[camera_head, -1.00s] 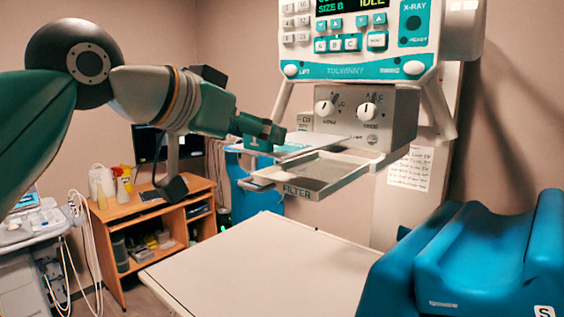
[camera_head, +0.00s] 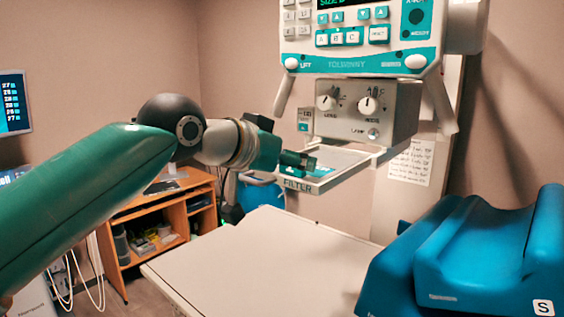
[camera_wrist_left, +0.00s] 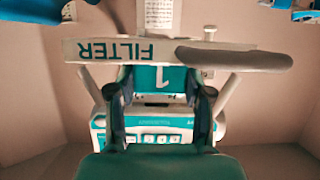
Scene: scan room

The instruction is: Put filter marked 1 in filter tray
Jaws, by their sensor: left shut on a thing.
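The filter marked 1 (camera_wrist_left: 172,78) is a teal plate with a white number, between my left gripper's two fingers in the left wrist view. My left gripper (camera_head: 297,163) is shut on it at the near left side of the filter tray (camera_head: 299,185). In the head view the filter (camera_head: 343,159) lies within the tray's outline. I cannot tell if it rests on the tray floor. The tray has a pale rim marked FILTER, which also shows upside down in the left wrist view (camera_wrist_left: 115,50). My right gripper is out of view.
The tray juts out below the X-ray head's knob box (camera_head: 355,115) and control panel (camera_head: 350,60). A pale table (camera_head: 260,265) lies below, mostly bare. A blue cradle (camera_head: 470,255) stands at right. A wooden desk (camera_head: 200,190) is behind my left arm.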

